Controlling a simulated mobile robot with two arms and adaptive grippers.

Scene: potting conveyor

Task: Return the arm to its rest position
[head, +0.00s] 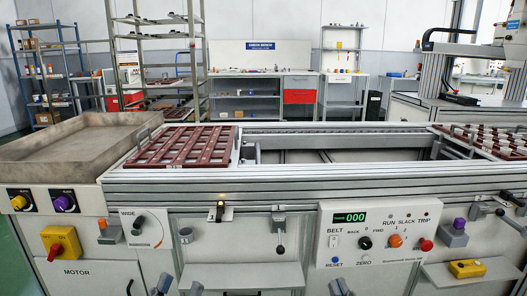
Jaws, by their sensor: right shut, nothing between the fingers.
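Only the tips of my two grippers show, at the bottom edge of the head view, in front of the machine's front panel. My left gripper (180,287) has its two fingertips apart, with nothing seen between them. My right gripper (340,286) shows as one small closed tip below the control box, holding nothing. Both arms and the rest of both grippers are out of view.
A conveyor bench with a control box (376,236) fills the front. A dark red grid tray (184,147) lies at its left, a filled tray (478,141) at its right. A grey metal tray (70,142) stands far left. Shelves (185,77) stand behind.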

